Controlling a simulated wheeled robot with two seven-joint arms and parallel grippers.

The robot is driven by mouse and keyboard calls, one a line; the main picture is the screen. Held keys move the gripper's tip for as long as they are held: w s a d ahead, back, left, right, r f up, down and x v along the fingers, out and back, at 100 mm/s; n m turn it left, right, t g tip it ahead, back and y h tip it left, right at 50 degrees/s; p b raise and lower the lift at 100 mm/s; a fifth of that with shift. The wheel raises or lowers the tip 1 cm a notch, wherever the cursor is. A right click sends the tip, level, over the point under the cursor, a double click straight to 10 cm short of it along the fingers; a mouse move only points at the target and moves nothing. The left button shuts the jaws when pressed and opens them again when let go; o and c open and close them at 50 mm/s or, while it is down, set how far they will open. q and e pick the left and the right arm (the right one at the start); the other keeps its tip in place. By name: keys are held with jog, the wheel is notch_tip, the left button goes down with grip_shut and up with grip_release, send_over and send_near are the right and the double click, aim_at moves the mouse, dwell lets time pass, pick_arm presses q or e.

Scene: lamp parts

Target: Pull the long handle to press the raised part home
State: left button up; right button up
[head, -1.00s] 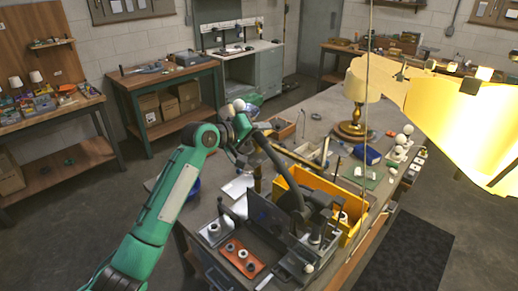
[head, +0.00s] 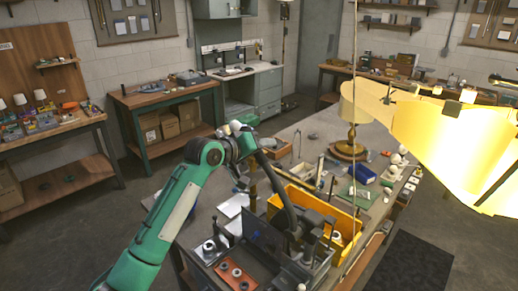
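The press (head: 303,243) stands on the near part of the workbench, dark and partly hidden. Its long dark handle (head: 279,190) curves from the press body up and left. My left arm reaches in from the left, and my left gripper (head: 250,160) is at the handle's upper end. The fingers are small and overlap the dark handle, so I cannot tell whether they are closed on it. The raised part is not clear among the dark parts of the press. My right gripper is out of view.
A yellow bin (head: 340,208) stands right behind the press. A red-orange plate (head: 236,274) with round parts lies in front left. A brass lamp (head: 350,148) and a blue item (head: 362,174) are farther back. A bright yellow shade (head: 450,125) fills the upper right.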

pick_arm(q)
jog(key=shift+o, duration=0.7)
jog(key=shift+s+d+r, duration=0.1)
jog(key=shift+s+d, duration=0.05)
jog(key=shift+d, duration=0.05)
jog(key=shift+a, duration=0.1)
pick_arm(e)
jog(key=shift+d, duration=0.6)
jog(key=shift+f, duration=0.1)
